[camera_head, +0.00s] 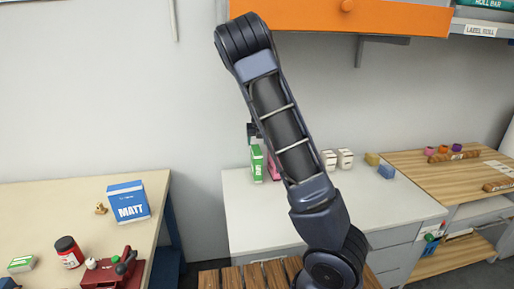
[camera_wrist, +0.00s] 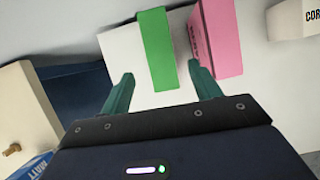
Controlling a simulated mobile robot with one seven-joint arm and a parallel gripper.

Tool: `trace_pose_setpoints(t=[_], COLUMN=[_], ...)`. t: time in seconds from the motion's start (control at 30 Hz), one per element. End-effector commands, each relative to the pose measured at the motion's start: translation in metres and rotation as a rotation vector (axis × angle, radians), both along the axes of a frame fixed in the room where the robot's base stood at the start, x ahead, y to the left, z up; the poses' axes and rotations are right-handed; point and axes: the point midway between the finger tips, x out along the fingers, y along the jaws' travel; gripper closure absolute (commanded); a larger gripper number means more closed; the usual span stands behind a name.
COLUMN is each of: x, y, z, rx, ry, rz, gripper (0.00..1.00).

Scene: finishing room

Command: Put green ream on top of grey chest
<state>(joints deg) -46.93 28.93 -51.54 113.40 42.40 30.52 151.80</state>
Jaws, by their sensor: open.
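The green ream (camera_head: 257,163) stands upright on the pale top of a grey drawer unit (camera_head: 245,215). This unit may be the grey chest. In the wrist view, the green ream (camera_wrist: 157,48) lies ahead of and between the two fingertips of my gripper (camera_wrist: 160,70). The fingers are apart and nothing is held between them. A pink ream (camera_wrist: 216,38) stands just right of the green one, ahead of the right finger. In the head view my arm hides most of the gripper and part of the pink ream (camera_head: 274,168).
Two small white boxes (camera_head: 337,160), a yellow block (camera_head: 372,159) and a blue block (camera_head: 386,171) are farther right on the unit. A blue MATT ream (camera_head: 128,202) stands on the left table (camera_head: 50,205). An orange cabinet (camera_head: 350,16) hangs above. A wooden bench (camera_head: 415,165) is at right.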

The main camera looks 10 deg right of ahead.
Motion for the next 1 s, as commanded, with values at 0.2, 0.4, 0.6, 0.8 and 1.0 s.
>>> trace_pose_setpoints(t=[0.2,0.4,0.6,0.8,1.0], x=[-0.006,-0.029,-0.072,-0.119,-0.169], y=[-0.001,-0.01,-0.02,-0.027,-0.033], z=[0.012,0.024,0.047,0.077,0.108], rx=[0.001,-0.002,-0.025,-0.072,-0.16], ry=[0.003,0.026,0.036,0.0,-0.065], rz=[0.009,0.166,0.49,0.833,1.178], gripper=[0.37,0.37,0.37,0.37,0.37])
